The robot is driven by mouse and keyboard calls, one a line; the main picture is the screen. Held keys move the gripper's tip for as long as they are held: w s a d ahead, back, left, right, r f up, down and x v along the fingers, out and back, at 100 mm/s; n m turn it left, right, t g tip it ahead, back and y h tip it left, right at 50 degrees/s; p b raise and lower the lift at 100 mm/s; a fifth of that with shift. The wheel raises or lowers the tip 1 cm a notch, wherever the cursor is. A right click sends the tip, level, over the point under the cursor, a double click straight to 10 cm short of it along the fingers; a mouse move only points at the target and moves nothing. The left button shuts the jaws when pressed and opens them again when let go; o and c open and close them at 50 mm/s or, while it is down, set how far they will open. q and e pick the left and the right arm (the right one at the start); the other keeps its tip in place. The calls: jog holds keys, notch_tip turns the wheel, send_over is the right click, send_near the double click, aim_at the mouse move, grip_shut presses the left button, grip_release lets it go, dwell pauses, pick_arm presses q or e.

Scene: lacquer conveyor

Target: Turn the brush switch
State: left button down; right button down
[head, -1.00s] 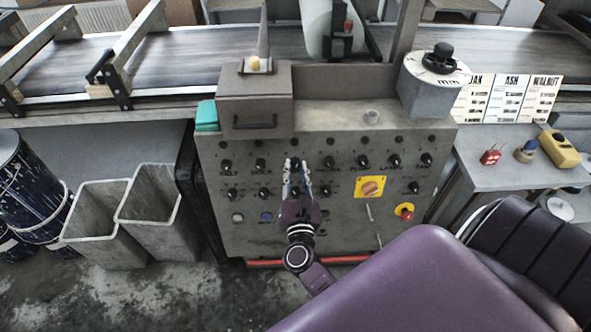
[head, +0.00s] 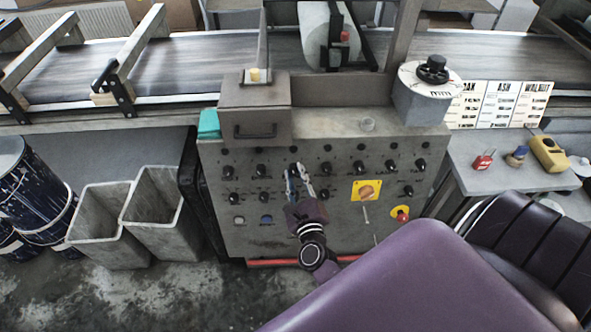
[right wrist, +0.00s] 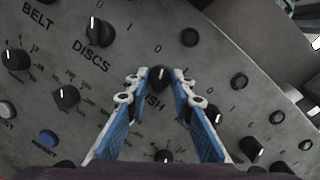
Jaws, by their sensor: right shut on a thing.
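A grey control panel (head: 335,225) faces me with rows of black rotary knobs. In the right wrist view, a black knob (right wrist: 158,77) sits between the fingertips of my right gripper (right wrist: 160,84). The label under it is partly hidden by the fingers; only its ending, which looks like "SH", shows. In the head view my right gripper (head: 297,172) is at the panel's upper knob row, its fingers shut on this brush switch and covering it. How far the knob is turned is hard to tell. My left gripper is not in view.
A DISCS knob (right wrist: 99,32) and a BELT knob (right wrist: 15,59) are close by. A yellow-plated switch (head: 366,191) and a red button (head: 401,213) lie to the right. Above is the conveyor (head: 190,62); grey bins (head: 165,245) stand at left.

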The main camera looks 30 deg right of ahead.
jog(key=shift+n+p, duration=0.45)
jog(key=shift+n, duration=0.35)
jog(key=shift+y, duration=0.3)
jog(key=c, duration=1.7)
grip_release()
jog(key=v, duration=1.2)
jog(key=shift+a+n, duration=0.1)
jog(key=shift+n, duration=0.2)
